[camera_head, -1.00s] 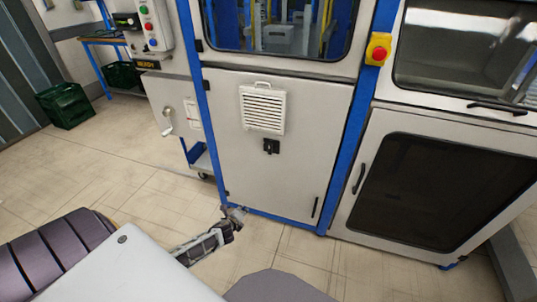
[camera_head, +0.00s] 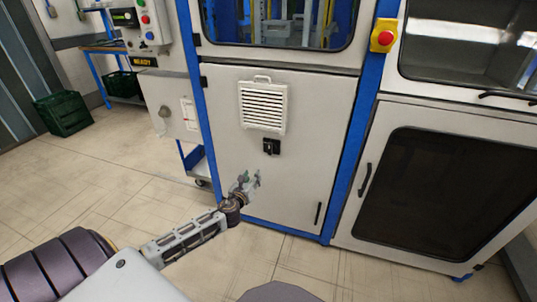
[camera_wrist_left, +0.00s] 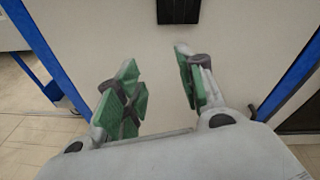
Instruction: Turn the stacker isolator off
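The isolator appears to be the small black switch (camera_head: 271,147) on the light grey lower door (camera_head: 290,190), below a white louvred vent. Its handle is too small in the head view for me to read its position. In the left wrist view a black block (camera_wrist_left: 178,10), probably the lower part of this switch, is cut off by the top edge. My left gripper (camera_head: 249,181) is below and slightly left of the switch, apart from it. Its green-padded fingers (camera_wrist_left: 155,75) are spread with nothing between them. My right gripper is not in view.
Blue frame posts (camera_head: 351,150) border the door. A red emergency button on a yellow box (camera_head: 384,38) is at upper right. A grey control box (camera_head: 146,22) with buttons is at upper left. A green crate (camera_head: 62,113) stands on the floor at far left.

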